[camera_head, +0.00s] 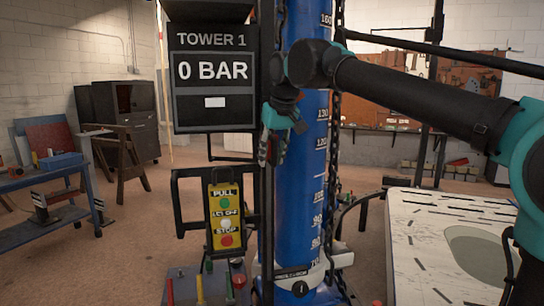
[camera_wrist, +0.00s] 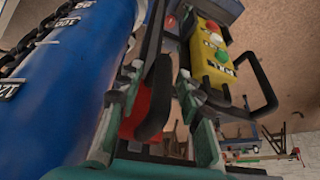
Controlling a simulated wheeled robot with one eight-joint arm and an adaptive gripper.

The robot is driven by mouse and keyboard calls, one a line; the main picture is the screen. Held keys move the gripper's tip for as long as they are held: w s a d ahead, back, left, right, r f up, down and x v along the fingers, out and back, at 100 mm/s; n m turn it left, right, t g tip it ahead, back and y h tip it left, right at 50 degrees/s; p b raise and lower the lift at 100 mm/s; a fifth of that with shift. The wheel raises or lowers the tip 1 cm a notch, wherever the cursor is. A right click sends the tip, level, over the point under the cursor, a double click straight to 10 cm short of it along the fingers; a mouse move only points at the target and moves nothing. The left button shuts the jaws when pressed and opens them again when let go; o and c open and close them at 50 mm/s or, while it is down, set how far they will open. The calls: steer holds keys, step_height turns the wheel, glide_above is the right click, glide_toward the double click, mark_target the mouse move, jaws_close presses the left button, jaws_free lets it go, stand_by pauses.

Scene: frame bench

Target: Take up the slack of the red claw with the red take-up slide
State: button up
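My gripper (camera_head: 274,146) is beside the dark upright post, in front of the blue column, below the right edge of the display. In the wrist view my gripper (camera_wrist: 156,82) has its two fingers apart. A red part (camera_wrist: 134,108) with a curved black piece (camera_wrist: 155,100) shows between the fingers; I cannot tell whether either finger touches it, or whether it is the red claw. A red lever (camera_head: 170,291) stands on the low console at the bottom; I cannot tell whether it is the red take-up slide. No claw is clearly visible.
The blue column (camera_head: 305,200) carries a height scale and hanging chains. The display (camera_head: 212,65) reads TOWER 1, 0 BAR. A yellow button pendant (camera_head: 224,215) hangs left of the post; it also shows in the wrist view (camera_wrist: 210,60). A white slotted bench (camera_head: 430,240) stands at right.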

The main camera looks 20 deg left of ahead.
jaws_close()
stand_by(0.4)
steer(key=shift+f, duration=0.15)
step_height(320, 180, down, 40)
steer(key=shift+s, duration=0.2)
steer(key=shift+a, duration=0.1)
